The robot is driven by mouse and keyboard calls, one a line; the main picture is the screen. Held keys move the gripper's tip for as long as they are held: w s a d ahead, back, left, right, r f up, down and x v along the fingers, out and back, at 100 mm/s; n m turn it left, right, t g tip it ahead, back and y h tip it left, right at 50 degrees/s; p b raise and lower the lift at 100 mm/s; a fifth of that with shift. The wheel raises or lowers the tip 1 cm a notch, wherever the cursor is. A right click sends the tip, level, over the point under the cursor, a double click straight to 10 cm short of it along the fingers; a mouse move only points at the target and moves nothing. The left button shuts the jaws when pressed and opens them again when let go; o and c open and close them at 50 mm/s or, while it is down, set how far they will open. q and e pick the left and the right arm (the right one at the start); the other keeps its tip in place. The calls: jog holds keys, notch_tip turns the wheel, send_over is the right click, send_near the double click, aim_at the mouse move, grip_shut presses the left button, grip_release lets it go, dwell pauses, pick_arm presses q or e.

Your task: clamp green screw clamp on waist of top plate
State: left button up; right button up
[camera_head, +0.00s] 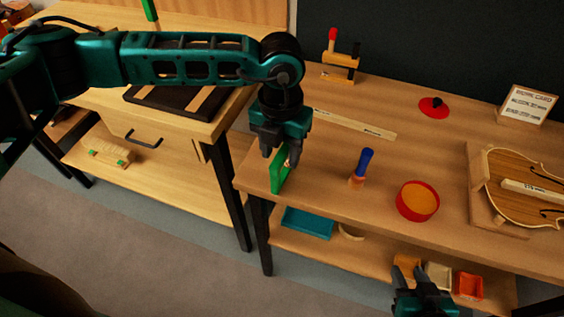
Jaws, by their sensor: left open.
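The green screw clamp (277,174) stands upright near the left front corner of the bench. My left gripper (281,156) points down over the clamp's upper end. Its fingers are apart, and I cannot tell whether they touch the clamp. The violin top plate (505,205) lies on a wooden support (483,214) at the right, cut off by the picture edge. A pale labelled strip (530,190) lies across its middle. My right gripper (416,272) is low at the bottom, in front of the bench, with its fingers apart and nothing between them.
A blue-handled tool (363,162) and a red round dish (418,208) stand between clamp and plate. Behind are a ruler-like strip (352,123), a red-screw clamp (341,63), a red disc (433,108) and a card (527,104). A lower shelf (370,258) holds a teal tray (307,224).

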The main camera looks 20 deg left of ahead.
pick_arm(q)
notch_tip(320, 180, down, 3)
jog(key=shift+f, duration=0.2)
jog(key=shift+w+d, duration=0.1)
grip_shut()
